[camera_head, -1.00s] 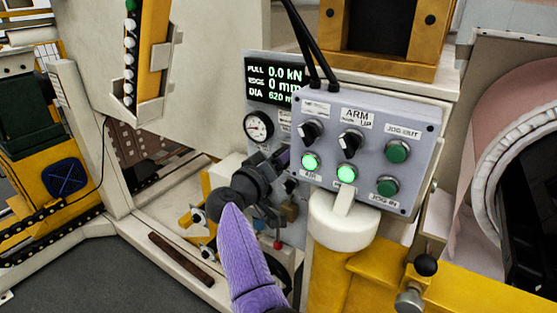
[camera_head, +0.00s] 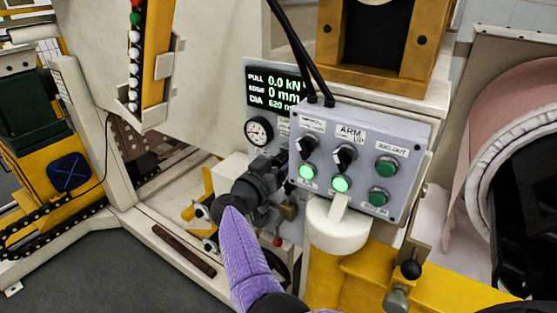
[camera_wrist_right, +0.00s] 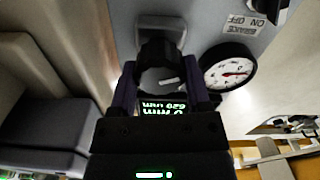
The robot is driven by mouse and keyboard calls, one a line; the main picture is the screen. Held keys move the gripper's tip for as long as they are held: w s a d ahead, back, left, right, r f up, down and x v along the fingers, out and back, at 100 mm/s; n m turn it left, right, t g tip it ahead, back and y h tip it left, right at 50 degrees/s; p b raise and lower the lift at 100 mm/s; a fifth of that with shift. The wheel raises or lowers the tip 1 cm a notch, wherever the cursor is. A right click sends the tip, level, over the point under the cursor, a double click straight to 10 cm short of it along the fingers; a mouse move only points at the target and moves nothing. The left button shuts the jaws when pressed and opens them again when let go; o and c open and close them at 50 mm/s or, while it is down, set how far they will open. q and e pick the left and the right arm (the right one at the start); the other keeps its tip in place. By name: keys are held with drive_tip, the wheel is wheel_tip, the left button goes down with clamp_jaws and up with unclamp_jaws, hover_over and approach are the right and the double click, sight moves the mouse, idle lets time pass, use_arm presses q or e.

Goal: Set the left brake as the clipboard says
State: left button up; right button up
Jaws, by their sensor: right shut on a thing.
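A round dial gauge (camera_head: 258,131) with a white face sits on the grey panel below the dark display (camera_head: 276,88). The display reads 0.0 kN, 0 mm and 620. My right gripper (camera_head: 282,168) is at the panel below the gauge, at the end of the purple-sleeved arm. In the right wrist view, my right gripper (camera_wrist_right: 163,88) is shut around a dark knob (camera_wrist_right: 163,62). A label (camera_wrist_right: 242,38) reading BRAKE, ON and OFF lies beside it, upside down, near the gauge (camera_wrist_right: 228,68). The knob's pointer setting is unclear. The clipboard cannot be made out, and my left gripper is not in view.
A grey control box (camera_head: 355,155) with dark selector knobs, lit green lamps and green jog buttons stands right of the gripper. Black cables (camera_head: 298,55) run down to it. A pink roll (camera_head: 505,125) is at the right. Grey floor (camera_head: 110,270) is open at lower left.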

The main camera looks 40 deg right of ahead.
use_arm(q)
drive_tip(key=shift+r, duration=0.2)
use_arm(e)
drive_tip(key=shift+f+m, duration=0.1)
drive_tip(key=shift+m, duration=0.4)
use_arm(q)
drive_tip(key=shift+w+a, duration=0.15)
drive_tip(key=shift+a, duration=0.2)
use_arm(e)
drive_tip(key=o, duration=1.2)
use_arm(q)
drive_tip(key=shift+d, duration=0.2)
use_arm(e)
drive_tip(key=shift+o, duration=0.3)
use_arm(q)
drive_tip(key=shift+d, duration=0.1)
